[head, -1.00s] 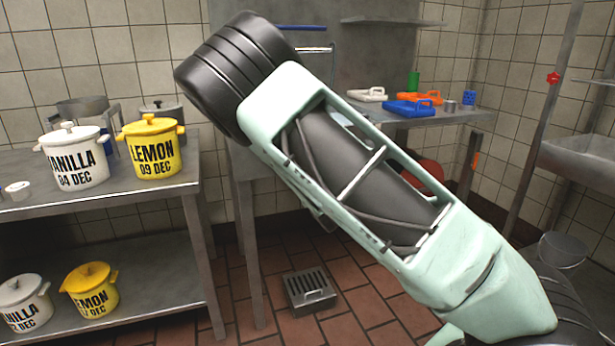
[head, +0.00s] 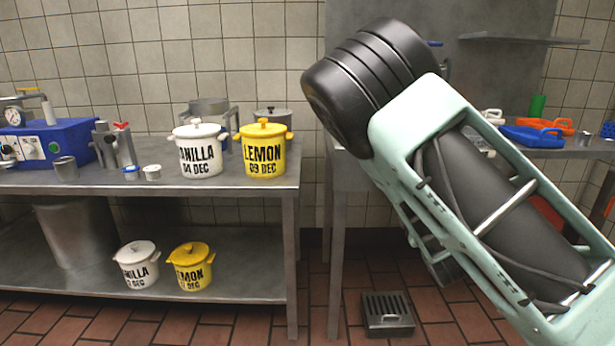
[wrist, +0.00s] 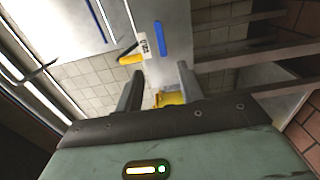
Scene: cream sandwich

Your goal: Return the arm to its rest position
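My arm crosses the right half of the head view, with its pale green link and black joint in front of the benches. My gripper is outside the head view. In the wrist view the two dark fingers of my gripper (wrist: 158,92) stand apart. Something yellow (wrist: 171,99) shows between them, nearer the right finger. I cannot tell what it is or how far away it is, but it does not fill the gap.
A steel bench (head: 240,189) on the left holds a white vanilla pot (head: 200,160), a yellow lemon pot (head: 263,162) and a blue machine (head: 45,148). Two similar pots stand on its lower shelf. A back bench (head: 560,153) holds coloured trays. A floor drain (head: 388,314) lies between.

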